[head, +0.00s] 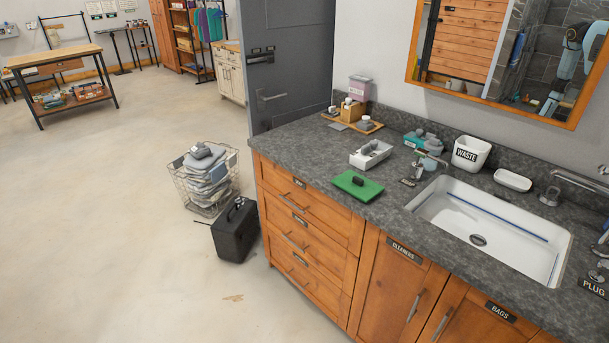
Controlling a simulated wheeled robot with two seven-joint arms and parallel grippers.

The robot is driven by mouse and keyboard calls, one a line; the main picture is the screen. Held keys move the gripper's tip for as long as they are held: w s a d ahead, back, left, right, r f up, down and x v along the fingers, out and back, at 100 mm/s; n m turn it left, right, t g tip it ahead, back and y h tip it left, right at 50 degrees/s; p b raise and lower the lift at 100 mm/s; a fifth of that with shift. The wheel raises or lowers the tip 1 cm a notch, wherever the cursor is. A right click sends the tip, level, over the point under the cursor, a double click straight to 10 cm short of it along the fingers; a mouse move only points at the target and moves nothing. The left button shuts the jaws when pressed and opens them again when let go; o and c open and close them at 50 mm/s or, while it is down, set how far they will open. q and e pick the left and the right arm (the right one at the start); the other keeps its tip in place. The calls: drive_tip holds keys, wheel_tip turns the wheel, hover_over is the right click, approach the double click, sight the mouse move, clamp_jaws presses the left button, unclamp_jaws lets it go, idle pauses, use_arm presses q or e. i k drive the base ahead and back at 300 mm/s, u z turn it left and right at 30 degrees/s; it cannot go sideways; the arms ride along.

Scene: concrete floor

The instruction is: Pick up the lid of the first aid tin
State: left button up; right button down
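The two are close together but apart. Neither of my grippers shows directly in the head view.
A wooden tray (352,118) with jars stands at the back left. A wire basket (207,180) and black case (236,230) stand on the floor.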

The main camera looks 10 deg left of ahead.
sight(363, 188)
drive_tip(key=u, duration=0.3)
drive_tip(key=i, duration=0.75)
drive_tip(key=z, duration=0.75)
drive_tip(key=i, duration=0.45)
drive_tip(key=z, duration=0.5)
